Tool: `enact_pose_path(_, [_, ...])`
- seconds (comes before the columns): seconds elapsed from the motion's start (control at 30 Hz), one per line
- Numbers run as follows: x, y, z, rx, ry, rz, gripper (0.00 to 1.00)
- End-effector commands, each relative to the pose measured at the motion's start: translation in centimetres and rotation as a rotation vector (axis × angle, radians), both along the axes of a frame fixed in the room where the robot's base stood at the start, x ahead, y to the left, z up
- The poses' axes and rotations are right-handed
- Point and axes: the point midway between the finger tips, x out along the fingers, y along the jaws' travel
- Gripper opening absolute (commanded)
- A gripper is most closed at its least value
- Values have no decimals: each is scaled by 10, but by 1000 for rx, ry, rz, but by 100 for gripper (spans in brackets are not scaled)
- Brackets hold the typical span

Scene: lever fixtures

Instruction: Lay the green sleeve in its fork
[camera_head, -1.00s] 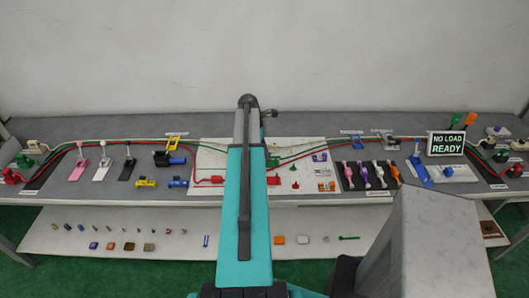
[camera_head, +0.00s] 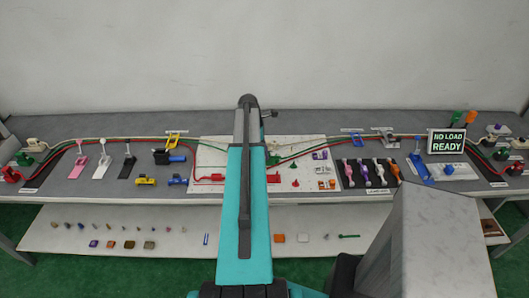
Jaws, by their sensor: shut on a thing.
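My gripper is hidden behind my own teal arm, which rises up the middle of the picture over the bench. I cannot see its fingers or anything between them. A green part (camera_head: 273,160) shows just right of the arm on the white board; I cannot tell whether it is the green sleeve.
The white board (camera_head: 310,152) spans the bench middle. Colored levers (camera_head: 377,172) stand on a dark panel right of it, near a "NO LOAD READY" sign (camera_head: 447,141). Yellow (camera_head: 146,181) and blue (camera_head: 178,181) clamps sit to the left. Small parts lie along the lower shelf (camera_head: 110,220).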

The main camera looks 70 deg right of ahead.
Motion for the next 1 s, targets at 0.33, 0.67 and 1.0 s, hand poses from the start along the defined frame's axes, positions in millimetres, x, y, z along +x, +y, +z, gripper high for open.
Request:
enact_pose_path(0.33, [0, 0, -6, 0, 0, 0, 0])
enact_pose_path(0.67, [0, 0, -12, 0, 0, 0, 0])
enact_pose_path(1.0, [0, 0, -12, 0, 0, 0, 23])
